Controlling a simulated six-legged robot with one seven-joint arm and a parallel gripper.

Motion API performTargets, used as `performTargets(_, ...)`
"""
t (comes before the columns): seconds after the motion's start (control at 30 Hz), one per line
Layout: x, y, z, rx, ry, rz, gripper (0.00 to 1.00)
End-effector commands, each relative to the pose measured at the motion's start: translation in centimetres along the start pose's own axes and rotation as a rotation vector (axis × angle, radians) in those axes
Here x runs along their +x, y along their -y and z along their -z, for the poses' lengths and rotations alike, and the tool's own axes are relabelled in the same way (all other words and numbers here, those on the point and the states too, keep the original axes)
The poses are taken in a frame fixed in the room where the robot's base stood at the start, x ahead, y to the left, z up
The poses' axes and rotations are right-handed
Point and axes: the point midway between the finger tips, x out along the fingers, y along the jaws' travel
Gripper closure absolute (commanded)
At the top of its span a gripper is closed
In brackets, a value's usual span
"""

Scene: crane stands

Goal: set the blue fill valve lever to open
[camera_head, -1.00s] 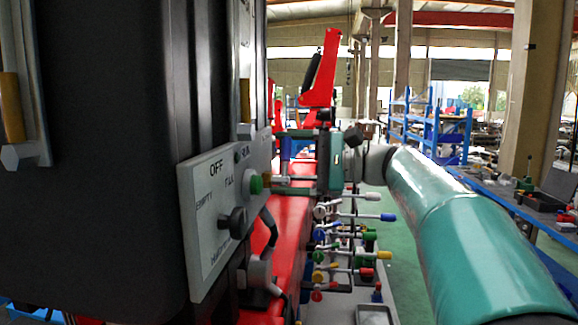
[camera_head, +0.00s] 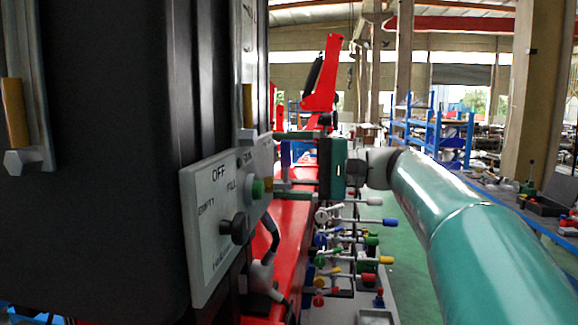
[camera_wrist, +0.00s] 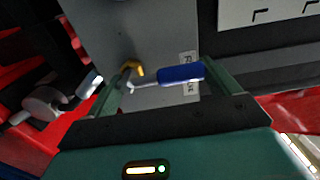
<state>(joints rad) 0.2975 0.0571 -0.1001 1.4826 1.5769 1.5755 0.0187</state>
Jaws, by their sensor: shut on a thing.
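The blue fill valve lever (camera_wrist: 180,74) shows in the wrist view as a blue grip on a thin metal stem. The stem runs left to a brass-coloured fitting (camera_wrist: 132,67) on a grey plate. My gripper (camera_wrist: 168,76) has one finger at each end of the lever and is shut on it lengthwise. The blue grip's right end meets the right finger. In the head view my gripper (camera_head: 284,162) points left, with the blue lever (camera_head: 285,155) upright between its fingers. Small labels beside the lever are partly covered and unreadable.
A control panel (camera_head: 212,235) with a black knob and green button stands left of my gripper. Several colour-tipped levers (camera_head: 350,250) sit below it. A large black box (camera_head: 100,160) fills the left. Green floor (camera_head: 410,265) shows at right.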

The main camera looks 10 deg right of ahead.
Motion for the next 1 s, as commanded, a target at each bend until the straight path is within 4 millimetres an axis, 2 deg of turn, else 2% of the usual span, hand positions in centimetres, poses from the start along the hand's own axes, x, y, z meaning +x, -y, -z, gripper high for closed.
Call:
performTargets(0.3, -0.1, -0.1, 0.0, -0.006, -0.002, -0.002, 0.53)
performTargets(0.33, -0.1, -0.1, 0.1, -0.006, -0.002, -0.002, 0.08)
performTargets(0.4, -0.1, -0.1, 0.0, -0.005, -0.002, -0.001, 0.0)
performTargets(0.63, -0.1, 0.0, 0.0, -0.004, -0.001, -0.001, 0.0)
performTargets(0.73, -0.7, 0.0, 0.1, -0.003, -0.002, -0.001, 0.0)
performTargets(0.87, -2.6, 0.0, 0.1, -0.003, -0.005, 0.0, 0.0)
performTargets(1.0, -5.6, 0.0, 0.1, -0.003, -0.006, 0.0, 0.0)
